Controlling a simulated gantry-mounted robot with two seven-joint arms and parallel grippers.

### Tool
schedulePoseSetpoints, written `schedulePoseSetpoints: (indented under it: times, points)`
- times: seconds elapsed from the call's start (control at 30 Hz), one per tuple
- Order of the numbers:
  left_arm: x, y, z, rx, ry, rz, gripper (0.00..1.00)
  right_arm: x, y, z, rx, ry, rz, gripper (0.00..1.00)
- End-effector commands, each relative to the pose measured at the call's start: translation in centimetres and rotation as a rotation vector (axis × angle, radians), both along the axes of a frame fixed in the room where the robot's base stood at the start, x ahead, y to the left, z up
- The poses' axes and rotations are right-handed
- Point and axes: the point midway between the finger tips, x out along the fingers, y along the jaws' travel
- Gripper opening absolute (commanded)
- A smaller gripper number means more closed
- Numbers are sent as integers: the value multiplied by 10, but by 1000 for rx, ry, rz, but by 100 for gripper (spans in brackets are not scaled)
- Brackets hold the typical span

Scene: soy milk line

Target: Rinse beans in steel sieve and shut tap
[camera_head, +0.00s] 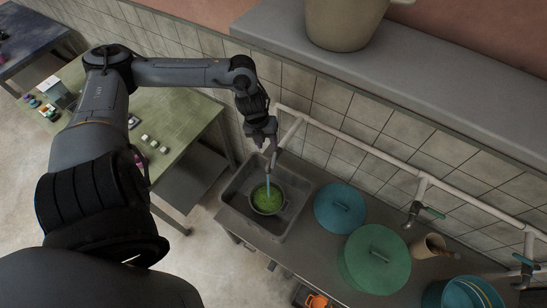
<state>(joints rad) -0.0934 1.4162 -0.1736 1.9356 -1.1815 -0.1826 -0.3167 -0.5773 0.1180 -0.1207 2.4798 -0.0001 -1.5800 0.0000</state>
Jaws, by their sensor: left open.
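The round sieve (267,211) sits in the sink basin (233,194) and holds a mass of green beans (266,199). A pale blue stream of water (268,185) runs from the tap (276,158) down onto the beans. My left gripper (268,148) is open at the tap, beside or around its upper part; I cannot tell whether it touches. The tap's handle is hidden behind the gripper. My right gripper is not in view.
A blue lidded pot (340,205) and a green lidded pot (374,262) stand right of the sink. Another tap (412,212) is on the white wall pipe (352,146). A beige pot (340,22) stands on the ledge above. A green table (180,112) is at left.

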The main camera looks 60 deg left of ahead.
Motion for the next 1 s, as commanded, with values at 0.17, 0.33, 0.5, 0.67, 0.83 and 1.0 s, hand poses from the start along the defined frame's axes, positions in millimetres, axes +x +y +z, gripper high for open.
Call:
schedulePoseSetpoints:
  times: [0.17,0.33,0.5,0.67,0.83,1.0]
  points:
    - [4,-5,-23,-7,0,3,43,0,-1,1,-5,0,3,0]
    - [8,-8,-51,-6,2,3,43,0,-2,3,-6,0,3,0]
    - [12,-10,-74,-4,0,2,43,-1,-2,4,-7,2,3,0]
    - [14,-11,-88,-2,2,-1,43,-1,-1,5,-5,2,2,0]
    - [15,-12,-94,-2,1,0,43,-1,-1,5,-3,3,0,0]
    - [15,-12,-94,-1,0,-1,43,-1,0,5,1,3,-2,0]
